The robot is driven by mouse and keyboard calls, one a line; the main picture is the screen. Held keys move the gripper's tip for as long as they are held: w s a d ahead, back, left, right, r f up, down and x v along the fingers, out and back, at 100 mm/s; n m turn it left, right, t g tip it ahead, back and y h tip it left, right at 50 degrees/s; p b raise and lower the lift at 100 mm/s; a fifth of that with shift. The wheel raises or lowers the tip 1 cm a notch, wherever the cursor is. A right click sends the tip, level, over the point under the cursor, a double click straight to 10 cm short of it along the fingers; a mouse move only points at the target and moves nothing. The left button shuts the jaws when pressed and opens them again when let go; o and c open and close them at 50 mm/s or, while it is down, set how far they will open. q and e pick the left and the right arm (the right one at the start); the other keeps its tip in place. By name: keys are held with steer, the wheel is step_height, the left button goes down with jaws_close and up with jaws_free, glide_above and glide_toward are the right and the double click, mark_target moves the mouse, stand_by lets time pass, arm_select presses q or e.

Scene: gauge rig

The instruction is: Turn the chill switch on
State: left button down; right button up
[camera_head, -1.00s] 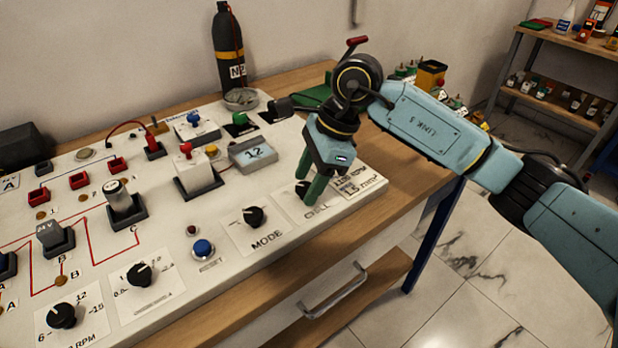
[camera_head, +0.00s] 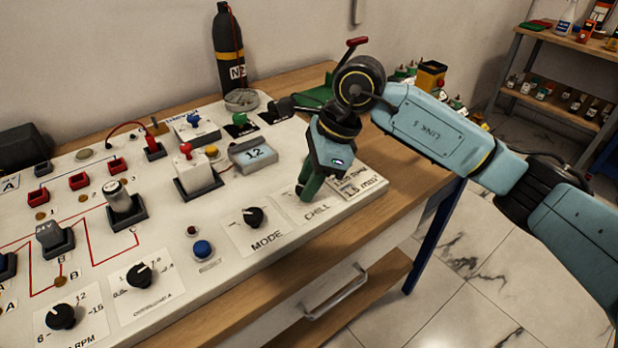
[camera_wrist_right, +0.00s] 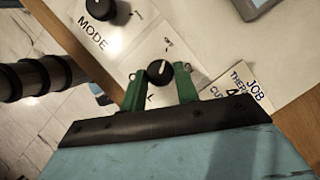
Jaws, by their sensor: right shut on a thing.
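The chill switch (camera_wrist_right: 159,73) is a round black knob with a white pointer line, on a white plate at the near right end of the panel. In the right wrist view it sits between the green fingers of my right gripper (camera_wrist_right: 159,78), and its pointer aims toward the upper small mark on the plate. In the head view my right gripper (camera_head: 310,188) comes down onto the knob and its fingers hide most of it; the CHILL label shows beside them. The gripper is shut on the knob. My left gripper is not in view.
The MODE knob (camera_head: 253,217) is just left of the chill plate. A blue reset button (camera_head: 203,248), a display reading 12 (camera_head: 254,153) and a red-topped switch (camera_head: 186,150) are farther left. A job card (camera_head: 358,184) lies to the right. The bench edge is close in front.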

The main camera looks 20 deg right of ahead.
steer(key=m+t, duration=0.1)
steer(key=m, duration=0.2)
steer(key=shift+s, duration=0.15)
steer(key=shift+a+m+t+h+b, duration=0.1)
steer(key=shift+m+t+h+b, duration=0.35)
steer(key=shift+m, duration=0.65)
steer(key=shift+s+m, duration=0.1)
steer(key=shift+m, duration=0.3)
steer(key=m+t+h+b, duration=0.1)
steer(key=m, duration=0.2)
steer(key=shift+a+m, duration=0.15)
steer(key=shift+m, duration=0.15)
arm_select(q)
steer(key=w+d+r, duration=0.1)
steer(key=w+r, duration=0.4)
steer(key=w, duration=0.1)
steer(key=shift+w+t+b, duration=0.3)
steer(key=shift+b, duration=0.15)
arm_select(e)
steer(key=shift+s+m+t+h, duration=0.1)
steer(key=shift+m+t+h, duration=0.4)
steer(key=shift+m, duration=1.1)
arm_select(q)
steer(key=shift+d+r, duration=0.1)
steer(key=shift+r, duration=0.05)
arm_select(e)
steer(key=o, duration=1)
steer(key=shift+g+h, duration=0.25)
steer(key=shift+c, duration=0.2)
